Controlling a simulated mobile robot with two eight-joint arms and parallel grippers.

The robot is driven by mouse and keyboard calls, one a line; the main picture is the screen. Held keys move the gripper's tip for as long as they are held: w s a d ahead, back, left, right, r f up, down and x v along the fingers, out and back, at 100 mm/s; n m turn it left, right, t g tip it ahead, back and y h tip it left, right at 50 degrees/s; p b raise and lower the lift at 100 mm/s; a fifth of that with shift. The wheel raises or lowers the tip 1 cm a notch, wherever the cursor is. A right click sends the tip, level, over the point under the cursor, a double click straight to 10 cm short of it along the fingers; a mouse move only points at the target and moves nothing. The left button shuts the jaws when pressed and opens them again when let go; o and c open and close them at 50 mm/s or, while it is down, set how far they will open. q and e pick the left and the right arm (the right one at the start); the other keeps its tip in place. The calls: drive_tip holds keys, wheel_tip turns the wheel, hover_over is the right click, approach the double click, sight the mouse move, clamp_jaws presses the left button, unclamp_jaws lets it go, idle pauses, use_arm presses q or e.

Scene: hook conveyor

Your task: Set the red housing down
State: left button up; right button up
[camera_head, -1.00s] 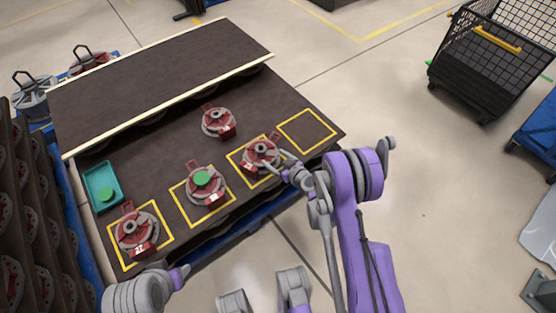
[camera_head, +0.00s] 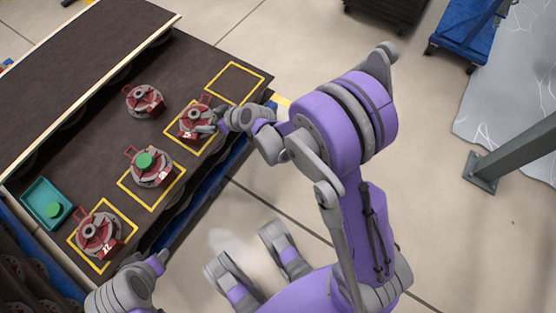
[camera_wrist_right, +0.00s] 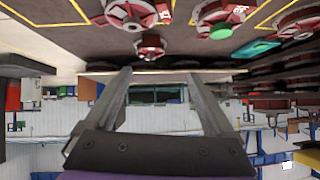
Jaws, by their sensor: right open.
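A red housing (camera_head: 194,124) with a grey round centre sits flat in a yellow-outlined square on the dark table (camera_head: 95,150). My right gripper (camera_head: 212,119) is at its right edge in the head view; contact is unclear. In the right wrist view the fingers (camera_wrist_right: 163,95) are wide apart with nothing between them. That upside-down view shows several red housings along its top edge. My left arm shows at the lower left; its tip (camera_head: 161,257) is too unclear to read the jaws.
A housing with a green disc (camera_head: 150,166) and another housing (camera_head: 99,235) occupy the nearer squares. One housing (camera_head: 144,100) stands outside the squares. The farthest square (camera_head: 235,82) is empty. A teal tray (camera_head: 38,192) holds a green disc. A grey post (camera_head: 515,150) stands right.

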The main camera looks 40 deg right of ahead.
drive_tip(key=s+d+r+m+g+h, duration=0.1)
drive_tip(key=s+r, duration=0.1)
drive_tip(key=s, duration=0.7)
drive_tip(key=s+d+r+m+g+h, duration=0.1)
drive_tip(key=s+d+r+g+h, duration=0.1)
drive_tip(key=s, duration=0.8)
drive_tip(key=s+d+r+m+g+h, duration=0.1)
drive_tip(key=s+d+r+g, duration=0.1)
drive_tip(key=s, duration=0.8)
drive_tip(key=shift+s+r+m+h, duration=0.25)
drive_tip(key=shift+r+m+h, duration=0.15)
drive_tip(key=shift+r, duration=0.25)
drive_tip(key=shift+a, duration=0.1)
